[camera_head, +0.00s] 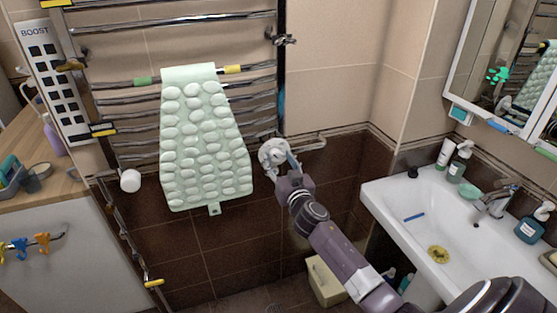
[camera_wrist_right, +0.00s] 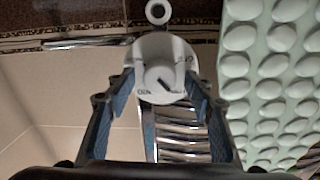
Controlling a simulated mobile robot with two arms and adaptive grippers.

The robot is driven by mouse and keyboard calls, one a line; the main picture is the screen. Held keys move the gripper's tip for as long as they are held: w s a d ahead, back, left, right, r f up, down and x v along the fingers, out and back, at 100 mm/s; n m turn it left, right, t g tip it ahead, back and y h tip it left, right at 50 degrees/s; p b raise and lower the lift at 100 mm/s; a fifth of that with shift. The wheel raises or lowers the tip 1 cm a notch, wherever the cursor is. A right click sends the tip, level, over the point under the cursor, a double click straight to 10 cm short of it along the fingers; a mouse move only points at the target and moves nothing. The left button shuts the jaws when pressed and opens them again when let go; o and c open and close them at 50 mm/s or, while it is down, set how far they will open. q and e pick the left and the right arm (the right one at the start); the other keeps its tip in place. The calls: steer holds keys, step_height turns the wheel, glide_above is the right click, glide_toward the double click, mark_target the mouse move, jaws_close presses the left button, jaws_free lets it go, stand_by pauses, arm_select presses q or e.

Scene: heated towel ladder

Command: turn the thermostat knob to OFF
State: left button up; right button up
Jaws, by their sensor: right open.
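The white thermostat knob (camera_head: 272,154) sits at the lower right of the towel ladder, beside the hanging mint towel. In the right wrist view the knob (camera_wrist_right: 160,76) shows face on, with a dark pointer line and small markings that I cannot read surely. My right gripper (camera_head: 284,172) is at the knob in the head view. In the wrist view its two blue-padded fingers (camera_wrist_right: 160,105) are spread, one on each side of the knob's lower part. I cannot tell whether they touch it. My left gripper is not in view.
The chrome towel ladder (camera_head: 130,94) carries a bumpy mint towel (camera_head: 205,140) close left of the knob. A white sink (camera_head: 400,196) stands to the right. A white round cap (camera_head: 130,180) is at the ladder's lower left. A bin (camera_head: 326,282) stands on the floor below.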

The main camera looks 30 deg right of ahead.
steer(key=c, duration=1.2)
steer(key=shift+o, duration=0.2)
steer(key=shift+n, duration=0.3)
steer(key=n+b, duration=0.1)
steer(key=n, duration=0.1)
steer(key=shift+f+n, duration=0.1)
steer(key=shift+n, duration=0.3)
steer(key=n, duration=0.4)
steer(key=shift+n+b, duration=0.3)
steer(key=shift+b, duration=0.1)
steer(key=n, duration=0.4)
steer(key=shift+n, duration=0.3)
steer(key=shift+f+n+y+b, duration=0.1)
steer(key=shift+n+y+b, duration=0.2)
steer(key=shift+n, duration=1.6)
steer(key=shift+o, duration=0.2)
steer(key=shift+c, duration=0.2)
